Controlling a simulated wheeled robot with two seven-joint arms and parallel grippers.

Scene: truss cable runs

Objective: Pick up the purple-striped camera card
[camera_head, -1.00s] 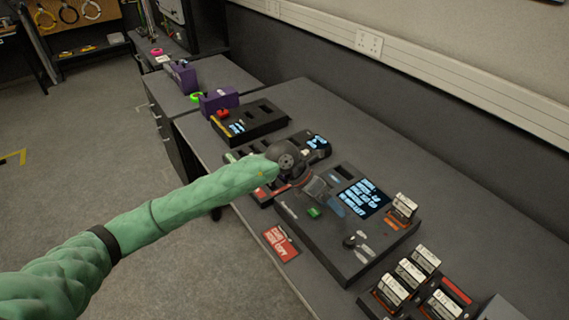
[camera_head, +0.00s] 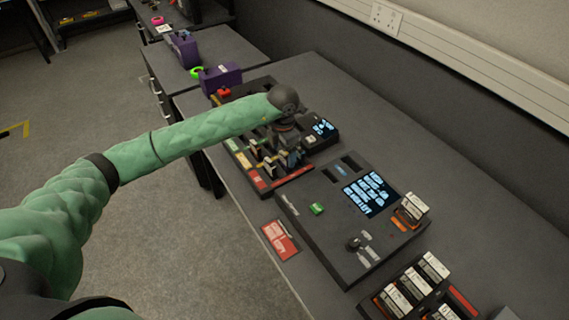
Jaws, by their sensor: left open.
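My left arm reaches in from the left, and its gripper (camera_head: 288,155) points down over a dark card rack (camera_head: 262,183). The gripper is open, with its fingers close to several small upright cards (camera_head: 268,165) in the rack. The fingers and the dark wrist hide part of the rack, and I cannot tell whether they touch a card. The cards are too small for me to make out a purple stripe. My right gripper is not in view.
A dark console (camera_head: 330,245) with a lit screen (camera_head: 371,193) lies nearer. A red card (camera_head: 280,240) lies beside it. White-labelled blocks (camera_head: 400,297) stand at the lower right. A purple block (camera_head: 220,78) is behind the rack. The right table strip is clear.

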